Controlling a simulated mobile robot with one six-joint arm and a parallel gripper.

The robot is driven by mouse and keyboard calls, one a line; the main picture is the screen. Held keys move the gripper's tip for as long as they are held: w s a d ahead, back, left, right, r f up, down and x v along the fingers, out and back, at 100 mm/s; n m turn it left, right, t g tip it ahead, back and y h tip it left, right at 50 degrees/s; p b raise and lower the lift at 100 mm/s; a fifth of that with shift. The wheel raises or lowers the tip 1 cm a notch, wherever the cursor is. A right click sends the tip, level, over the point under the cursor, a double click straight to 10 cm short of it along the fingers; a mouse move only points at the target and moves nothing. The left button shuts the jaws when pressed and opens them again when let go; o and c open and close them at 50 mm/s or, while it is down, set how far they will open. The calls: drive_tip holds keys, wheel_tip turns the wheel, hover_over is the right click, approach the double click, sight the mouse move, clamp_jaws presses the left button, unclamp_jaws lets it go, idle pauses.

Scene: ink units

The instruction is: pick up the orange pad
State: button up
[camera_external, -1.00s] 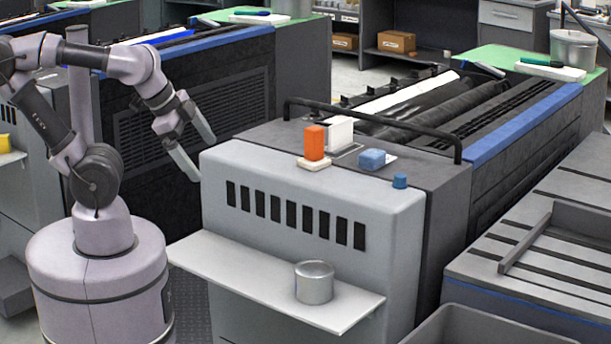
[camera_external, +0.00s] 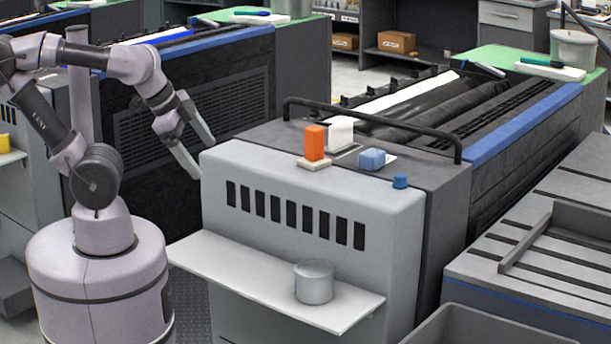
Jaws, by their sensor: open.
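The orange pad (camera_external: 314,142) is a small upright block on a pale, flat base (camera_external: 314,165) on top of the grey printing unit (camera_external: 300,185). My gripper (camera_external: 205,160) is open and empty, to the left of the pad and apart from it, by the unit's left top edge. Its two fingers are spread and point down to the right.
A white block (camera_external: 340,132) stands right beside the pad. A blue block (camera_external: 372,158) and a blue knob (camera_external: 400,181) are further right. A black rail (camera_external: 375,116) arches behind them. A metal can (camera_external: 314,283) stands on the white shelf (camera_external: 235,272) below.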

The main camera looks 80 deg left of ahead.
drive_tip(key=c, duration=0.4)
drive_tip(key=shift+c, duration=0.2)
